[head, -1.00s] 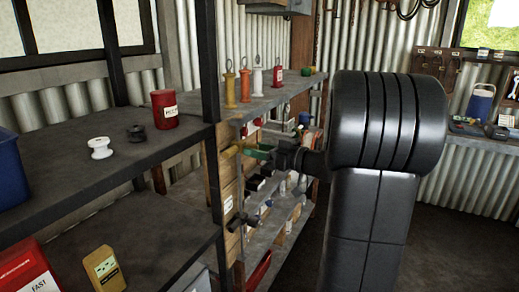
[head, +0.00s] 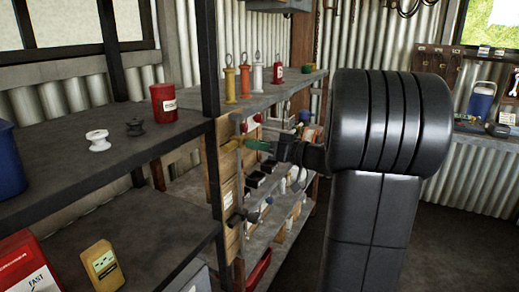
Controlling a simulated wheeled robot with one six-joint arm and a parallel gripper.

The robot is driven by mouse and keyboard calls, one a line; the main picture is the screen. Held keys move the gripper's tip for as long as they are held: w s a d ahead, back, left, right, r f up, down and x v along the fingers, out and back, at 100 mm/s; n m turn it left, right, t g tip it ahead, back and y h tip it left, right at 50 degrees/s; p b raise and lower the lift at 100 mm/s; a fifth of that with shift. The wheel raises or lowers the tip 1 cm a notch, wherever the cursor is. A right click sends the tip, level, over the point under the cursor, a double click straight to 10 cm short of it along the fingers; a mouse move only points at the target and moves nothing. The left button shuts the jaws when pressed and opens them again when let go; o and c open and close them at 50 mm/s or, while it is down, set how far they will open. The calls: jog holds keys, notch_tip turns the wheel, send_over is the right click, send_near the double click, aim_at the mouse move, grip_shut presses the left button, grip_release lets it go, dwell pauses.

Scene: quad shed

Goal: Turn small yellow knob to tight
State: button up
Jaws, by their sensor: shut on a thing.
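The small yellow knob (head: 231,146) is on the wooden side panel of the shelf unit, in the middle of the head view. My gripper (head: 246,145), with green showing at its fingers, reaches in from the right at the knob's height. It is shut on the knob, though the contact is small and partly hidden by the fingers. I cannot read the knob's angle or any tight mark. My dark arm fills the right of the middle.
A dark handle (head: 237,218) sticks out below the knob. A metal shelf at left bears a red tin (head: 163,105), a white spool (head: 98,140) and a black spool (head: 135,128). Several coloured eye-topped handles stand on the shelf behind. Floor shows at right.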

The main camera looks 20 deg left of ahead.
jog(key=shift+w+m+p, duration=0.15)
jog(key=shift+m+p, duration=0.55)
jog(key=shift+m, duration=7)
jog(key=shift+f, duration=0.15)
jog(key=o, duration=1)
jog(key=d, duration=0.4)
jog(key=d+b, duration=0.1)
jog(key=d, duration=0.4)
jog(key=s+d, duration=0.1)
jog(key=d, duration=0.3)
jog(key=shift+d+r+b, duration=0.2)
jog(key=shift+d+b, duration=0.1)
jog(key=shift+d, duration=0.1)
